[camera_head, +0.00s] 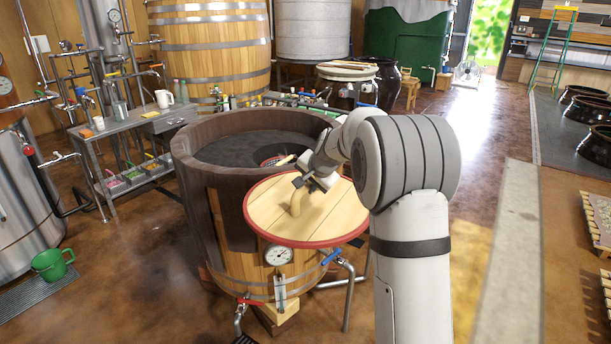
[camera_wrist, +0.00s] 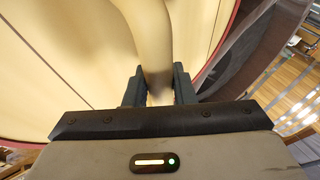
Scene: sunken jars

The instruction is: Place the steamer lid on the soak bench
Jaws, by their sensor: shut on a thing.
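The steamer lid (camera_head: 335,218) is a round pale wooden disc with a red rim and a curved wooden handle. My gripper (camera_head: 303,186) is shut on the lid's handle; the wrist view shows both dark fingers (camera_wrist: 159,85) closed on the handle (camera_wrist: 152,45). The lid hangs at the front right of the large wooden steamer tub (camera_head: 185,165), above its gauge, hiding part of the tub's near wall. The tub's dark inside shows uncovered behind the lid. I cannot tell which surface is the soak bench.
A grey metal bench (camera_head: 130,125) with a white mug (camera_head: 164,98) stands at left. Dark jars (camera_head: 597,145) sit sunken at right. The floor (camera_head: 480,200) right of my arm is clear.

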